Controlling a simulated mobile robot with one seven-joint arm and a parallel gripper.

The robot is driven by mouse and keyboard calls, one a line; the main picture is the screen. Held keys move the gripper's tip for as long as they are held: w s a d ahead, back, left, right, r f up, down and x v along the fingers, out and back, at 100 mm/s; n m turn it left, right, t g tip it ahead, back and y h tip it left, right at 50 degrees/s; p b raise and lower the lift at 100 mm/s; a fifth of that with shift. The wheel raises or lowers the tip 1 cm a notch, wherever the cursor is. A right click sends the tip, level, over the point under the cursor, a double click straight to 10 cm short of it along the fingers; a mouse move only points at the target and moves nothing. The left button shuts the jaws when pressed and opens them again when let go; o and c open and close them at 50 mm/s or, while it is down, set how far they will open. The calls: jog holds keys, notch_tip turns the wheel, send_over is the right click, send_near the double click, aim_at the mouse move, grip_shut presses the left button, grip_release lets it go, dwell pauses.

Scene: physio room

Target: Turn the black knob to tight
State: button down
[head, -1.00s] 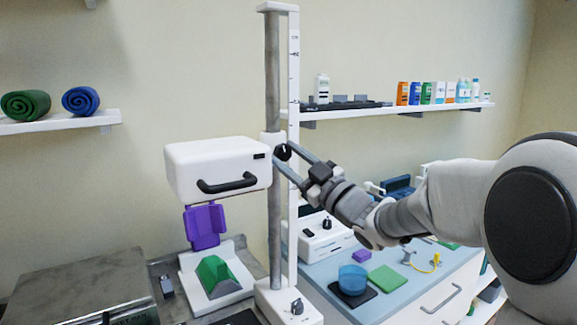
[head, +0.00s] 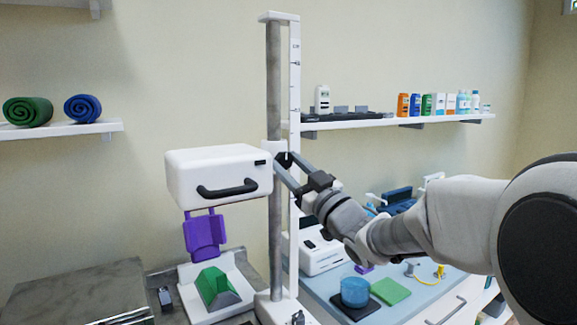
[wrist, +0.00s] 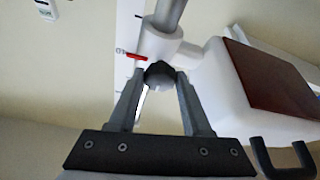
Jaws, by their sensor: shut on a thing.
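The black knob (wrist: 160,74) sits on the white sliding collar of the upright post, beside the white head unit (head: 218,174). In the wrist view it lies between the tips of my gripper (wrist: 159,80), one finger on each side. My gripper (head: 284,163) is shut on the knob. In the head view the fingers and arm come in from the right and hide most of the knob (head: 284,158). Any tight marking or pointer on the knob cannot be made out.
The grey post (head: 273,90) and white scale strip (head: 294,80) stand right behind the knob. A red pointer (wrist: 136,57) lies against the scale. The head unit's black handle (head: 227,186) projects forward. A counter (head: 400,300) with a blue tub (head: 354,291) lies below my arm.

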jog(key=shift+c, duration=1.7)
grip_release()
jog(key=shift+s+d+f, duration=0.25)
jog(key=shift+s+d, duration=0.1)
jog(key=shift+s, duration=0.05)
jog(key=b+v, duration=0.1)
jog(key=v, duration=1.5)
jog(key=shift+b, duration=0.3)
jog(key=shift+s+d, duration=0.1)
